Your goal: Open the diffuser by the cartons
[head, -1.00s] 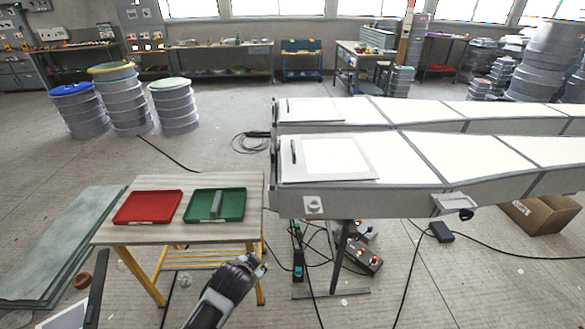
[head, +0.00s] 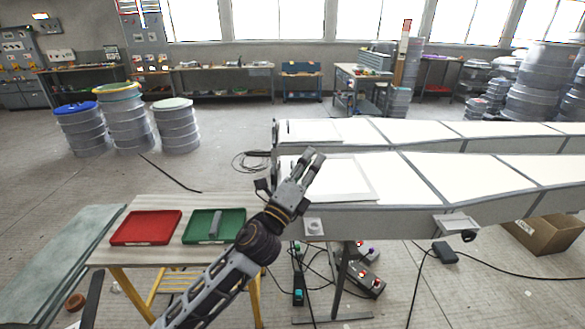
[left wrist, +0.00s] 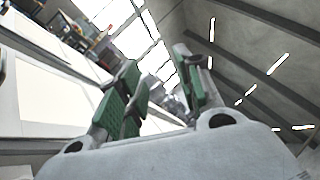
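A pale bracket-like fitting with a dark round end (head: 457,222) sits on the mould's front side, left of the carton and well right of my gripper. I cannot tell whether this fitting is the diffuser. My right gripper is not in view.
A small table holds a red tray (head: 120,240) and a green tray (head: 235,219). Cables and a box with red buttons (head: 371,285) lie on the floor beneath the mould. Several drums (head: 178,112) stand at the back left. The floor at the lower right is mostly clear.

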